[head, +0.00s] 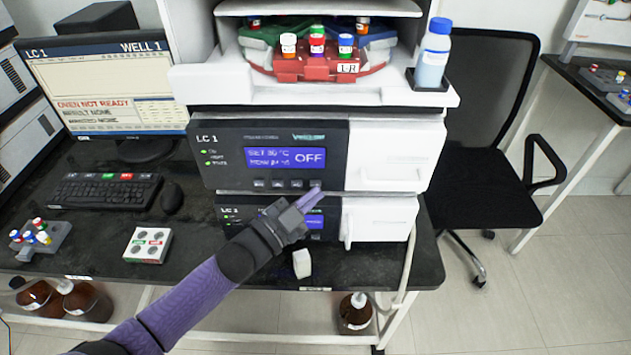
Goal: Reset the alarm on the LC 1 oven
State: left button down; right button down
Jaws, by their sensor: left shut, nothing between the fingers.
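The LC 1 oven (228,160) is the upper unit of the stack, with a dark front panel and a white door on its right. Its blue display (283,158) reads a set line, a second line and "OFF". A row of small buttons (277,184) runs below the display. My left gripper (318,192) is shut and empty, its fingertips at or just in front of the rightmost button; I cannot tell if they touch it. The monitor (103,88) shows "LC 1", "WELL 1" and a red "OVEN NOT READY" line. My right gripper is not in view.
The LC 2 unit (380,221) sits directly below, partly hidden by my left gripper. A capped bottle (433,57) and a red vial rack (302,68) stand on top. A keyboard (105,191), mouse (172,198) and small white block (302,263) lie on the dark bench.

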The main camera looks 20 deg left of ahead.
pick_arm(q)
jog(key=shift+s+d, duration=0.15)
jog(key=shift+s, duration=0.25)
jog(key=s+p, duration=0.1)
jog(key=s, duration=0.1)
jog(key=s+d+p, duration=0.1)
jog(key=s+p, duration=0.1)
jog(key=s, duration=0.1)
jog(key=shift+d, duration=0.2)
jog(key=shift+w, duration=0.1)
dwell(0.5)
